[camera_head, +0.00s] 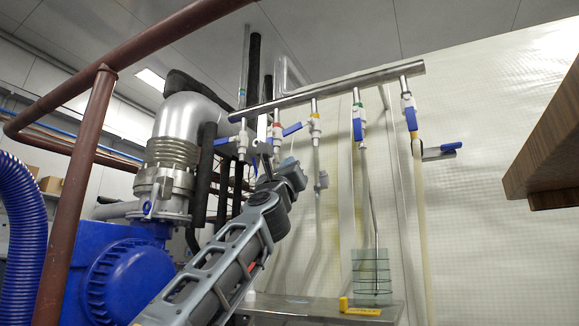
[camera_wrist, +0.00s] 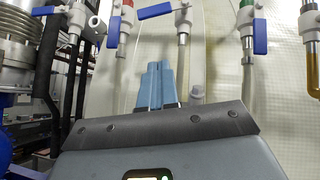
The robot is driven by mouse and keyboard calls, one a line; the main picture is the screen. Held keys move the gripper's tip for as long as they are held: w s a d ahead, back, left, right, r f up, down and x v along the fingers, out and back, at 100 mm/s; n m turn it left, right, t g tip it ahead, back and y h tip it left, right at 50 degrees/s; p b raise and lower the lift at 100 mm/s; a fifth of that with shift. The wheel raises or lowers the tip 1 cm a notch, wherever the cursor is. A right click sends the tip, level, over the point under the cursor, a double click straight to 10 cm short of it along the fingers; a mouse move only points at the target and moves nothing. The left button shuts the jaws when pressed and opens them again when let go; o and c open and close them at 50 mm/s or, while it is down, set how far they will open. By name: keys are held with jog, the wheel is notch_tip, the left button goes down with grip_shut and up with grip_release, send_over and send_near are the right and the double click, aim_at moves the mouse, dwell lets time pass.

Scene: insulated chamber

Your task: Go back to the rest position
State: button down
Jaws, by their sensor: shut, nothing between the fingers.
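My gripper (camera_wrist: 159,68) shows in the wrist view as two blue fingers side by side, shut with nothing between them. In the head view my arm reaches up from the bottom, and its wrist end is in front of the pipework below the left valves. The fingertips are hard to make out there. In the wrist view the fingers point up toward the hanging valves, and a pale hose runs down behind them. I cannot tell the exact distance to the valves.
A metal manifold pipe (camera_head: 340,88) carries several blue-handled valves (camera_head: 357,122). A blue machine (camera_head: 120,276) and brown pipes (camera_head: 78,190) are left; a wooden edge (camera_head: 548,150) juts in right.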

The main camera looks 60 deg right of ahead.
dwell(0.4)
